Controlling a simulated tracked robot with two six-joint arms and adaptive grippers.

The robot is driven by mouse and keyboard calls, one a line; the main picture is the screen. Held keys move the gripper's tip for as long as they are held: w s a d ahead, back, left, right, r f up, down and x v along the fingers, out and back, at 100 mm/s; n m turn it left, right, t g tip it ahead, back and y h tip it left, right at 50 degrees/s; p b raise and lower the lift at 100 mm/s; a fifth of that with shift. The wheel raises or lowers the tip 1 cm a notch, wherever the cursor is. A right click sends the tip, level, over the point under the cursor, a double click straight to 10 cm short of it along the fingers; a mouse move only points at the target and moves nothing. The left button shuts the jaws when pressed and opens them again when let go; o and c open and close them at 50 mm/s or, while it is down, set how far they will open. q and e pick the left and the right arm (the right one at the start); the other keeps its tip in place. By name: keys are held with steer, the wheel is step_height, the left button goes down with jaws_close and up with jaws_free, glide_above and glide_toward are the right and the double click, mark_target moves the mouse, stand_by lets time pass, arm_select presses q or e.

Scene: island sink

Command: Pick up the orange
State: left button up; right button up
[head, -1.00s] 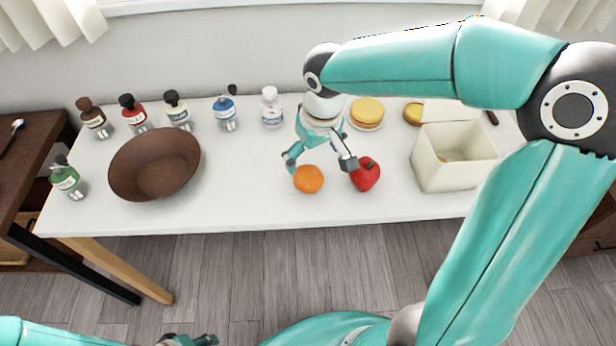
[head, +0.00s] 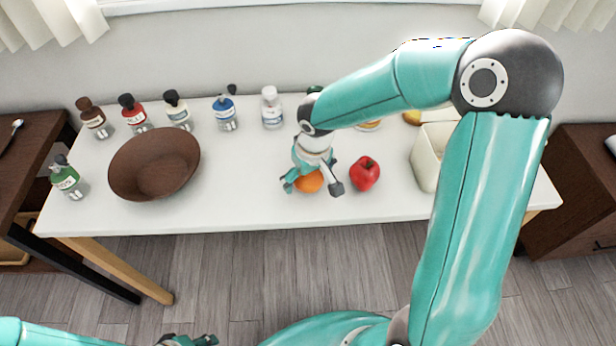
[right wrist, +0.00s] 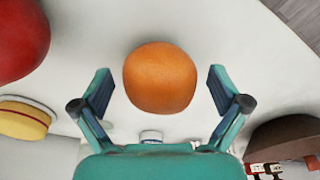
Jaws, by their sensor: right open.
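The orange (head: 309,182) lies on the white table, partly covered by my right gripper in the head view. My right gripper (head: 312,188) is open above it, one finger at each side. In the right wrist view the orange (right wrist: 160,77) sits between the open fingers of the right gripper (right wrist: 160,90), with a gap on both sides. My left gripper (head: 190,341) shows only in part at the bottom edge of the head view; its fingers are not clear.
A red apple (head: 365,173) lies just right of the orange. A brown bowl (head: 155,165) stands at the left. Several bottles line the back, and a cream box (head: 427,160) is at the right, partly hidden by my arm. The table front is clear.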

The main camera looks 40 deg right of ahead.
steer(key=shift+c, duration=0.3)
steer(key=c, duration=1.3)
steer(key=shift+r, duration=0.2)
step_height(320, 180, up, 20)
steer(key=p, duration=0.1)
steer(key=shift+f, duration=0.15)
